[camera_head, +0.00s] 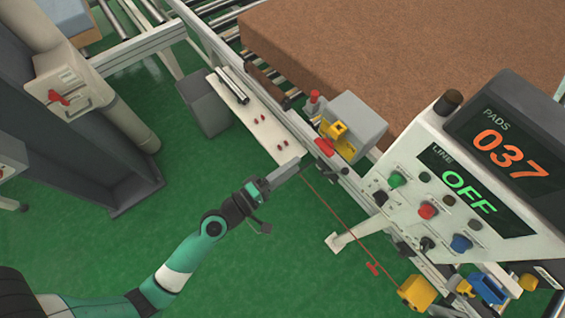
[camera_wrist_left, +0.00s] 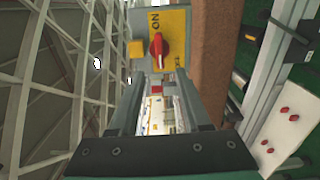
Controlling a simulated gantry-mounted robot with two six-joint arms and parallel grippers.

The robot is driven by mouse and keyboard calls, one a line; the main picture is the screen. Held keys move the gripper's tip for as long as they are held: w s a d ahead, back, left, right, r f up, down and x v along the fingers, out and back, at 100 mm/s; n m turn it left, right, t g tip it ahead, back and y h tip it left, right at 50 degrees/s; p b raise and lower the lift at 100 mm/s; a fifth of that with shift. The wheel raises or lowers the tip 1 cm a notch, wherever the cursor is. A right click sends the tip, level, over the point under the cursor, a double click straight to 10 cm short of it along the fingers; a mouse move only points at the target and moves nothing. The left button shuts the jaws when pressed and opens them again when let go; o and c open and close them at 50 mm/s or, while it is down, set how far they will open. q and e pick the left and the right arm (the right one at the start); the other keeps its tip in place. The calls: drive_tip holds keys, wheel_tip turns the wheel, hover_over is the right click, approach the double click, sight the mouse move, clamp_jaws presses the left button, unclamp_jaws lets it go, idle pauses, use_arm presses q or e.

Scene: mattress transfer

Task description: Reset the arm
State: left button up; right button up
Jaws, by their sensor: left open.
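My left gripper (camera_head: 297,168) reaches in from the lower left of the head view, its fingers pointing up and right beside the conveyor's edge. In the left wrist view its two fingers (camera_wrist_left: 161,85) stand apart with nothing held between them. Beyond the fingertips, a red rotary switch (camera_wrist_left: 157,48) sits on a yellow plate marked ON. A grey box (camera_head: 355,120) with yellow parts on the conveyor rail shows in the head view, a little above and right of the gripper. My right gripper is not in view.
A control panel (camera_head: 432,160) at right reads PADS 037 and LINE OFF, with several coloured buttons. A brown mattress block (camera_head: 400,50) lies on the conveyor. A white shelf (camera_head: 250,118) with small red parts is above the gripper. Green floor (camera_head: 310,270) is open below.

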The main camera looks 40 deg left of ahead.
use_arm(q)
drive_tip(key=shift+s+a, duration=0.15)
drive_tip(key=shift+s, duration=0.65)
drive_tip(key=shift+s+a, duration=0.1)
drive_tip(key=shift+s, duration=0.65)
